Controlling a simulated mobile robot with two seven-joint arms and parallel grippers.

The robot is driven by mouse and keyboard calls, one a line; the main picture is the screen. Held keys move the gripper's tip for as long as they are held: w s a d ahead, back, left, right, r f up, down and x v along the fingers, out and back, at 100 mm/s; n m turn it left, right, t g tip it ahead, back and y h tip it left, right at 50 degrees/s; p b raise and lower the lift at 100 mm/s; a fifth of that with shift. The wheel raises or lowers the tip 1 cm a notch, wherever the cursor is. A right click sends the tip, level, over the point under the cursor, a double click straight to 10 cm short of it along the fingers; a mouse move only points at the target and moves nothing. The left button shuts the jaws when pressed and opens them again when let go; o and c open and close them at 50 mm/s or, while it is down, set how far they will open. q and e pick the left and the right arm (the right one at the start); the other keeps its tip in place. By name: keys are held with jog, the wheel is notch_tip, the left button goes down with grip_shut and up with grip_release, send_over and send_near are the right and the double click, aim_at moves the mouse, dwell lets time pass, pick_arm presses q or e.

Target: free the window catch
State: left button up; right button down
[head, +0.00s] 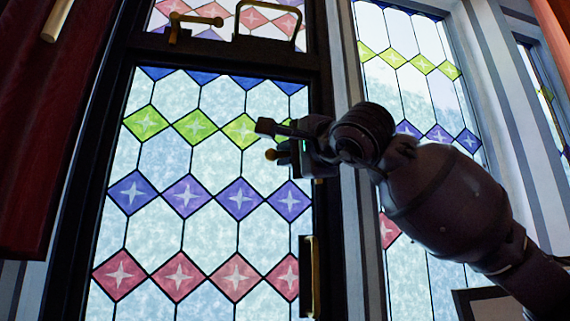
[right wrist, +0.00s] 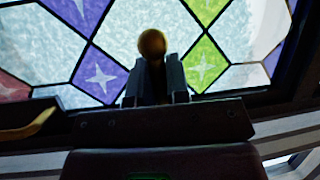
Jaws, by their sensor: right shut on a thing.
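My right gripper (head: 273,143) is at the right side of the leaded window, by the dark frame (head: 322,80). It is shut on the window catch, whose round brass knob (head: 271,155) sticks out past the fingers. In the right wrist view the knob (right wrist: 152,43) shows just beyond the closed fingers (right wrist: 155,80), in front of the coloured panes. The rest of the catch is hidden by the fingers and hand. My left gripper is not in view.
A brass fitting with a lever (head: 180,25) and a brass loop handle (head: 267,20) are at the upper pane. A brass upright handle (head: 308,275) is low on the right frame.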

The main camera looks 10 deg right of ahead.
jog(key=shift+r+m, duration=0.15)
jog(key=shift+m, duration=0.35)
jog(key=c, duration=1.4)
grip_release()
jog(key=v, duration=1.1)
